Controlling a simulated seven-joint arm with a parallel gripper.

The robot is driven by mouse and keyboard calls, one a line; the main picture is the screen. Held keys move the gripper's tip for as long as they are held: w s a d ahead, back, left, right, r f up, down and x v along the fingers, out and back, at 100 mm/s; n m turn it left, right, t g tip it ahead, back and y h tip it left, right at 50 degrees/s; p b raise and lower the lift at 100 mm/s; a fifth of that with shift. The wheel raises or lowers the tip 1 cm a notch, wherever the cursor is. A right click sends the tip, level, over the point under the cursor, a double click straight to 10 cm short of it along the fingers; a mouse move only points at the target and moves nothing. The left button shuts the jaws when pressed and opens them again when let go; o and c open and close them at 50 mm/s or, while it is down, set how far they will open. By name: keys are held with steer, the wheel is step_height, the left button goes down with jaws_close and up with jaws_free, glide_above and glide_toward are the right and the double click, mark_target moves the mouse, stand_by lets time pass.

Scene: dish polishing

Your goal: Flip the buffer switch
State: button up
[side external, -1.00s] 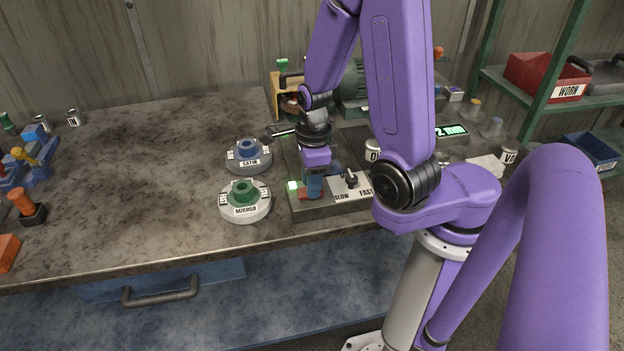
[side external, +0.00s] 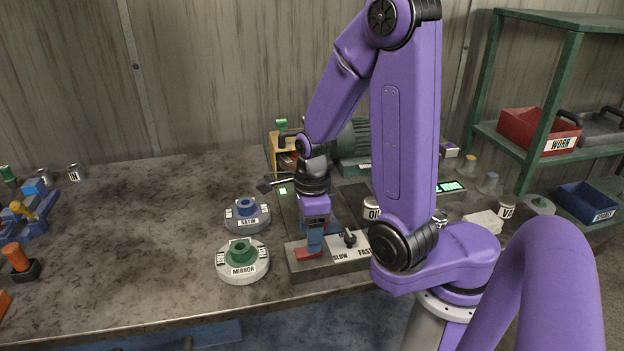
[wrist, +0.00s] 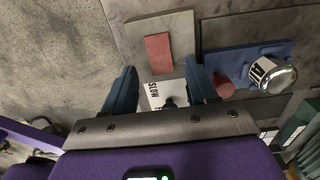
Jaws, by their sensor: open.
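The red switch (side external: 309,253) sits at the left end of the grey control box (side external: 300,274), beside the white SLOW/FAST plate (side external: 343,253) with its black knob (side external: 350,239). In the wrist view the red switch (wrist: 158,54) is a flat red rectangle, just beyond the fingertips and between their lines. My gripper (side external: 314,248) is low at the switch, pointing down, and partly covers it in the side view. Its blue fingers are spread and empty (wrist: 163,78). I cannot tell whether a finger touches the switch.
The SATIN (side external: 246,215) and MIRROR (side external: 242,262) holders stand left of the box. A blue part (wrist: 245,62) and a shiny labelled container (wrist: 272,75) lie right of the gripper in the wrist view. The bench's left middle is clear.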

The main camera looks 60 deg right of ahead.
mark_target(300, 249)
step_height(300, 249, up, 15)
steer(key=shift+s+f, duration=0.2)
stand_by(0.3)
steer(key=shift+d, duration=0.1)
steer(key=w+a+f+n, duration=0.3)
steer(key=n, duration=1.6)
steer(key=s+f+n, duration=0.1)
steer(key=s+n, duration=0.6)
steer(key=n, duration=0.3)
steer(key=s+f+n, duration=0.2)
steer(key=s+n, duration=0.6)
steer(key=n, duration=0.2)
steer(key=shift+d+f+n, duration=0.15)
steer(key=shift+f+n, duration=0.1)
steer(key=shift+n, duration=0.05)
steer(key=shift+s, duration=0.1)
stand_by(0.4)
